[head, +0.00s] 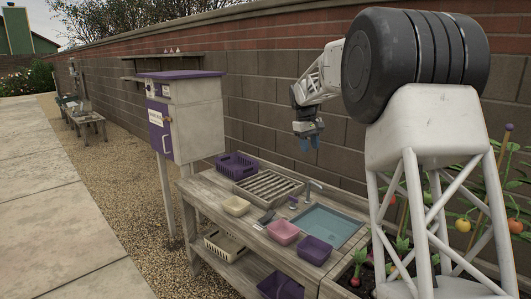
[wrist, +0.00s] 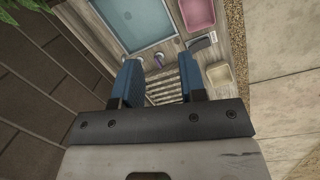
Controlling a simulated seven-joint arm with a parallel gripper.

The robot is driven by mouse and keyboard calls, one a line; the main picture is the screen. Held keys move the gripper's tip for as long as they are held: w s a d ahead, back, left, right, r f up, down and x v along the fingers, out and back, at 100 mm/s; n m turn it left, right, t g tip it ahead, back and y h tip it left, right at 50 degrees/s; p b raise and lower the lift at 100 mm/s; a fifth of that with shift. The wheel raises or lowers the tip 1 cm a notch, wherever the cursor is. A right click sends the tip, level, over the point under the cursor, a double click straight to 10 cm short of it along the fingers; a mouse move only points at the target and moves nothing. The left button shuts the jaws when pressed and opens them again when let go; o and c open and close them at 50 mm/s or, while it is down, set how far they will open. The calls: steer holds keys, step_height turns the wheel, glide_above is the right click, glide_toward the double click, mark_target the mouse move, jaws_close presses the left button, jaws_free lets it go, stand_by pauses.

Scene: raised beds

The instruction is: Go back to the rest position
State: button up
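My gripper (head: 309,146) hangs from my raised arm, pointing down, high above the back of the wooden potting bench. In the wrist view my gripper (wrist: 160,66) has its two blue fingers wide apart.
The bench holds a slatted rack (head: 268,187), purple crate (head: 238,165), cream tub (head: 236,206), pink tub (head: 284,232) and purple tub (head: 314,250). A purple-topped cabinet (head: 196,117) stands left. The block wall (head: 262,115) runs behind; tomato plants grow right. Air around my gripper is clear.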

steer(key=s+d+r+m+t+y, duration=0.1)
steer(key=s+r, duration=0.1)
steer(key=s, duration=1.4)
steer(key=s+d+r+m+t, duration=0.1)
steer(key=s+r+m, duration=0.1)
steer(key=s, duration=1.4)
steer(key=s+f+m, duration=0.1)
steer(key=s+f, duration=0.3)
steer(key=s, duration=0.6)
steer(key=s+f+t, duration=0.1)
steer(key=s+f, duration=0.3)
steer(key=s, duration=0.6)
steer(key=s+f+m, duration=0.1)
steer(key=s+f, duration=0.3)
steer(key=s, duration=0.6)
steer(key=shift+s+d+m+t+y, duration=0.15)
steer(key=shift+s+m+t+y, duration=0.15)
steer(key=shift+s, duration=0.05)
